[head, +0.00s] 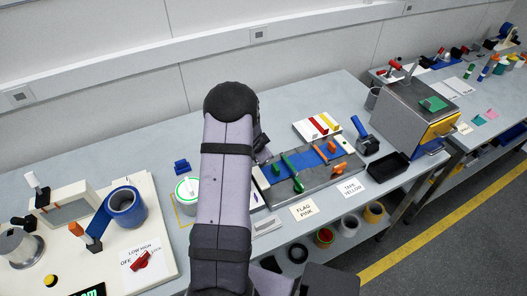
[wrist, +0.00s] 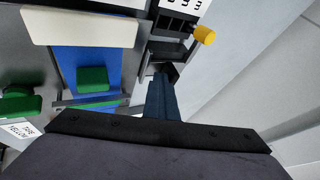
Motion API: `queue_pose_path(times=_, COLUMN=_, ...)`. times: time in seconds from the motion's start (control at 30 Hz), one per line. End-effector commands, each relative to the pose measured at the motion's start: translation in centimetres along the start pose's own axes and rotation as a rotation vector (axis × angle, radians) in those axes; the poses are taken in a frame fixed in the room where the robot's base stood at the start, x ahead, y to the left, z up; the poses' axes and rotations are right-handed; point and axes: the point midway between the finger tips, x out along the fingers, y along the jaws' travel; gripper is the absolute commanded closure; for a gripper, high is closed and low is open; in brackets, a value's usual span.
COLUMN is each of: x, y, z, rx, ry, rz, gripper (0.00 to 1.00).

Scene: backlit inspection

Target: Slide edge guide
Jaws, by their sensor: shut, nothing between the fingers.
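A grey fixture (head: 310,190) with blue panels, green handles (head: 291,168) and orange handles (head: 331,150) lies on the bench right of my arm in the head view. I cannot tell which of its parts is the edge guide. In the wrist view a cream bar (wrist: 82,29) lies across a blue panel (wrist: 78,62), with a green block (wrist: 92,79) below it. My gripper (wrist: 164,78) is shut and empty; its narrow fingers point up the picture, right of the blue panel and apart from the green block. In the head view my arm hides most of it.
A white tray with red and yellow bars (head: 318,126) stands behind the fixture. A blue-handled tool (head: 364,133) and a black bin (head: 388,165) are to its right. A yellow knob (wrist: 204,34) shows in the wrist view. A blue tape roll (head: 126,207) stands left.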

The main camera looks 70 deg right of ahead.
Motion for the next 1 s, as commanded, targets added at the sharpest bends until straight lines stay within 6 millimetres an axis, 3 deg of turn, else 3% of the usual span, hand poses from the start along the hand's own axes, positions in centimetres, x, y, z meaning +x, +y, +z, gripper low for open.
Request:
queue_pose_path(times=0.27, x=-0.2, y=-0.1, z=-0.1, rx=-0.004, ry=0.006, rz=-0.012, gripper=1.00)
queue_pose_path(times=0.67, x=-1.6, y=3.8, z=0.1, rx=0.001, ry=0.005, rz=-0.006, gripper=1.00)
queue_pose_path(times=0.8, x=-5.2, y=3.4, z=-0.3, rx=0.001, ry=0.004, rz=-0.007, gripper=1.00)
queue_pose_path(times=1.0, x=-9.1, y=3.5, z=-0.2, rx=0.001, ry=0.002, rz=-0.005, gripper=1.00)
